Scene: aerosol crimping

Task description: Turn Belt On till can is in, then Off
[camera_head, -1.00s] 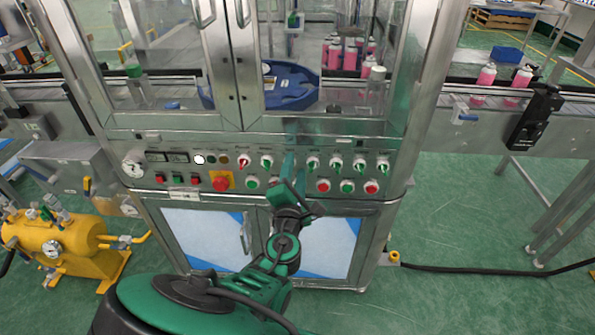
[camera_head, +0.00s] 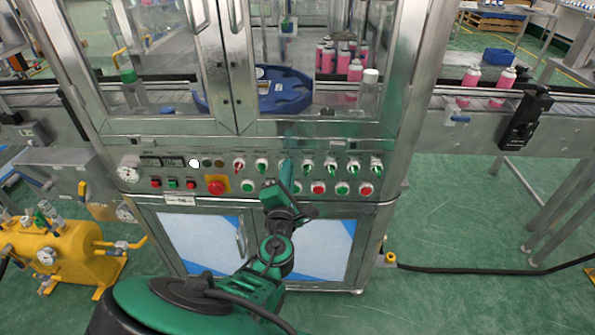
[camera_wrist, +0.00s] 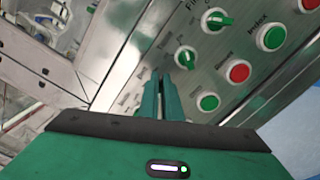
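The control panel (camera_head: 225,180) has a row of green switches and one red switch, with round red and green buttons below. My gripper (camera_head: 286,172) is in front of the panel's middle and hides part of the switch row. In the wrist view my gripper (camera_wrist: 160,90) has its two fingers close together, with nothing seen between them. A green switch (camera_wrist: 185,58) is just beyond the fingertips; contact cannot be told. Two pink cans (camera_head: 470,77) (camera_head: 504,82) stand on the conveyor belt (camera_head: 575,97) at right. More pink cans (camera_head: 325,57) show behind the glass.
The steel machine's glass doors (camera_head: 160,70) are shut, with a blue rotary part (camera_head: 285,92) inside. A red emergency button (camera_head: 215,186) is at the panel's left. A yellow tank (camera_head: 45,250) stands at lower left. A black box (camera_head: 525,118) is on the right conveyor's front.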

